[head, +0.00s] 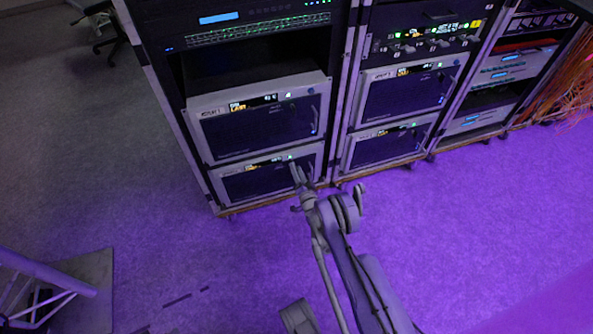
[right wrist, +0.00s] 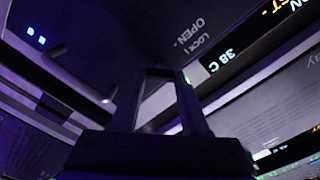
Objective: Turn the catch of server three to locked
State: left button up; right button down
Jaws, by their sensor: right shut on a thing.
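My right gripper (head: 298,174) is at the right side of the front of the lower left server (head: 256,180) in the head view. In the right wrist view the fingers of this gripper (right wrist: 158,76) are closed around a small part at the server front, which I take to be the catch; the fingers largely hide it, and its angle cannot be told. A LOCK and OPEN marking (right wrist: 190,38) shows upside down beside the fingers, near a lit 38 C display (right wrist: 222,60). The server's number is too small to read. My left gripper is out of view.
Another server (head: 255,128) sits directly above, and two similar servers (head: 404,95) (head: 385,147) stand in the rack to the right. A truss foot on a plate (head: 85,285) lies at the lower left. Orange cables (head: 565,75) hang at the far right. The floor in front is mostly clear.

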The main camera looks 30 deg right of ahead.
jog(key=shift+m, duration=4.2)
jog(key=shift+c, duration=2)
grip_release()
jog(key=shift+f, duration=0.1)
